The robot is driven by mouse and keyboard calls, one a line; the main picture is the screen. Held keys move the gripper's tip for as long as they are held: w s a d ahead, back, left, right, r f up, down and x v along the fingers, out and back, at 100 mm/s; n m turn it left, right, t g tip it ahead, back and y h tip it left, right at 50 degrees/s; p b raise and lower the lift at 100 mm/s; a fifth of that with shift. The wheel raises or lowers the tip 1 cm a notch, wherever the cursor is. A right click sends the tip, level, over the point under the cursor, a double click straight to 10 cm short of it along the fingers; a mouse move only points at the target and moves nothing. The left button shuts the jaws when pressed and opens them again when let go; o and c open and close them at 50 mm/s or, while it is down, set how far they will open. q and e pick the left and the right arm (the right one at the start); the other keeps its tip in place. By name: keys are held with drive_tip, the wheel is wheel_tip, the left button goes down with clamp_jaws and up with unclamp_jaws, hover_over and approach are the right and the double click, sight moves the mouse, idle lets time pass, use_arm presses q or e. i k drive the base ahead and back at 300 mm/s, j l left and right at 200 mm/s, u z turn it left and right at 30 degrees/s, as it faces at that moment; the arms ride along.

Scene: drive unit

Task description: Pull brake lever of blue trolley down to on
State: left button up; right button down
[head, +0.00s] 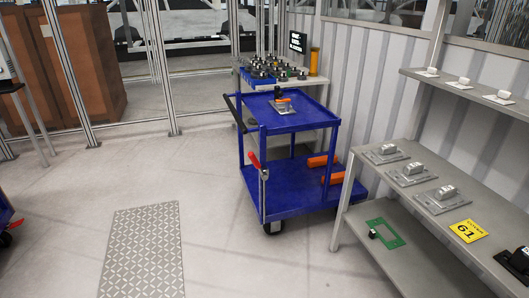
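The blue trolley (292,203) stands in the middle of the head view, beside the grey shelf unit. Its brake lever (254,161) has a red grip and sits at the trolley's near left corner post. The grip points up and to the left from a grey pivot on the post. A black push handle (236,113) sticks out at the upper left of the trolley. Neither of my grippers is in view, so nothing shows near the lever.
A grey part with an orange piece (282,106) lies on the trolley's top shelf; orange cylinders (333,178) lie on the lower one. Shelves (375,225) stand close at right. A cluttered table (310,84) is behind. Floor (215,190) left of the trolley is clear.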

sight(257, 165)
drive_tip(key=i+j+z, duration=0.1)
drive_tip(key=i, duration=1.6)
